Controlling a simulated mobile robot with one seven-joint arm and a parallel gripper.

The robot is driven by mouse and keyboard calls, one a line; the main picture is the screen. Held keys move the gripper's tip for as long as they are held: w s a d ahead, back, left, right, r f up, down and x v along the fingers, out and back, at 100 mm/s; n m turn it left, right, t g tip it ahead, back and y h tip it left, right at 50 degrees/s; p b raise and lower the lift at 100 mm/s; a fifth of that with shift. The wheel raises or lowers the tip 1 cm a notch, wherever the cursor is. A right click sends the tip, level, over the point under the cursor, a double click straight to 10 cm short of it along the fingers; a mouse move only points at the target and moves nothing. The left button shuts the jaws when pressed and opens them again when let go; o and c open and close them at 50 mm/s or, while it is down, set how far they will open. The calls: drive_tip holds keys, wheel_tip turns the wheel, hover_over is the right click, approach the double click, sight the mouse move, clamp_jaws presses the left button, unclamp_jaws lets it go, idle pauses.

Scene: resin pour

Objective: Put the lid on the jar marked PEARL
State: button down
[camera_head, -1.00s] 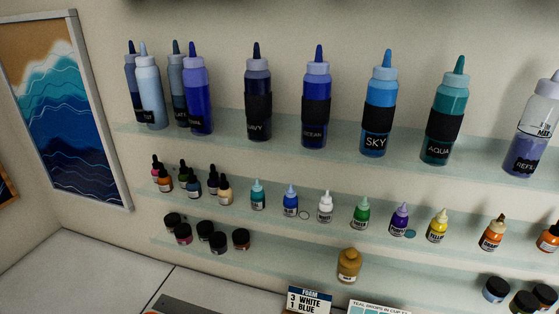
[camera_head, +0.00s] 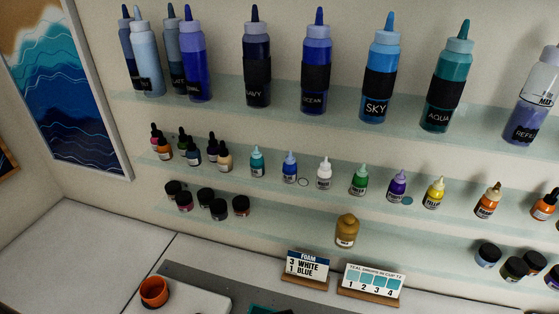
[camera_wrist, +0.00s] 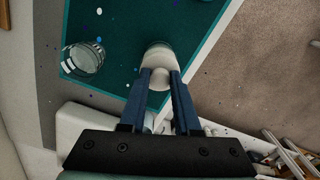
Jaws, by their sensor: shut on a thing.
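In the wrist view my gripper (camera_wrist: 160,82) is shut on a pale, rounded thing (camera_wrist: 158,58), held above a teal mat (camera_wrist: 112,22). The fingers cover part of it, and I cannot tell whether it is a lid, a jar or something else. My gripper is not in the head view. Several small dark-lidded jars stand on the lowest shelf at the left, one of them a dark jar (camera_head: 241,206). More stand at the right, including a bluish jar (camera_head: 488,255). Their labels are too small to read, so I cannot tell which is marked PEARL.
A clear glass cup (camera_wrist: 83,58) stands on the teal mat left of my gripper. In the head view an orange cup (camera_head: 154,292) sits on a pale tray. A foam sign (camera_head: 307,266) and a teal drops sign (camera_head: 372,283) stand below the shelves. Thin sticks (camera_wrist: 290,150) lie lower right.

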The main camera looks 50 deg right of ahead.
idle(0.9)
drive_tip(key=shift+c, duration=0.3)
unclamp_jaws()
drive_tip(key=shift+r+p, duration=0.15)
drive_tip(key=shift+p, duration=0.15)
wheel_tip(320, 180, up, 5)
drive_tip(key=p, duration=0.5)
drive_tip(key=shift+r, duration=0.85)
clamp_jaws()
idle(0.5)
